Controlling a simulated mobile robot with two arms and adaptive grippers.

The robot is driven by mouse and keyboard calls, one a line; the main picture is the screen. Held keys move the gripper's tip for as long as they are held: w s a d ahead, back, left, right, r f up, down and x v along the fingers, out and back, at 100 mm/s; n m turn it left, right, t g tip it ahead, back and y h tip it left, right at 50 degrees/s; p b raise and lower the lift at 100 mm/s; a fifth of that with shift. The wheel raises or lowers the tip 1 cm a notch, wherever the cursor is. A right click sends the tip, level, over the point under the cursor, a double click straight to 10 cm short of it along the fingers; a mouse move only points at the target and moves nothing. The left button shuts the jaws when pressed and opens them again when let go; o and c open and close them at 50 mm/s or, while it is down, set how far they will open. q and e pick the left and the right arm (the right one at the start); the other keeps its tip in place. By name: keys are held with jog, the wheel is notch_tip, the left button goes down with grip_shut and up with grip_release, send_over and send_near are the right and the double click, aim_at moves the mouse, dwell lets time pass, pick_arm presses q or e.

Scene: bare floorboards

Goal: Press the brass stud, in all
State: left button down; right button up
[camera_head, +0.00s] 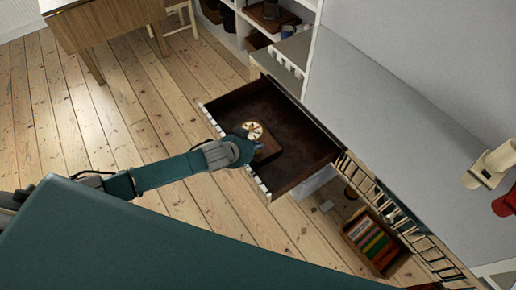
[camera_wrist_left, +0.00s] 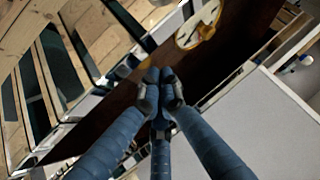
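A small wooden clock-like box (camera_head: 268,147) with a round pale face (camera_head: 254,130) and brass-coloured parts is in an open dark drawer (camera_head: 290,118). My left gripper (camera_head: 245,139) is at the drawer's front side, beside the round face and partly over the box. In the left wrist view the round face (camera_wrist_left: 190,30) shows at the top, with a yellow brass-coloured piece (camera_wrist_left: 206,32) at its edge. The blue fingers of my left gripper (camera_wrist_left: 158,76) meet at their tips with nothing between them, apart from the brass piece in that view. My right gripper is not in view.
A long grey counter (camera_head: 390,105) runs along the right, above the drawer. A crate of coloured books (camera_head: 374,243) stands on the floor below. A wooden table (camera_head: 105,22) is at the upper left. The floorboards (camera_head: 95,120) left of the drawer are clear.

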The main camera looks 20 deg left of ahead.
aim_at(257, 152)
pick_arm(q)
jog(key=shift+r, duration=0.1)
notch_tip(257, 152, up, 5)
jog(key=p, duration=0.5)
dwell(0.5)
dwell(0.4)
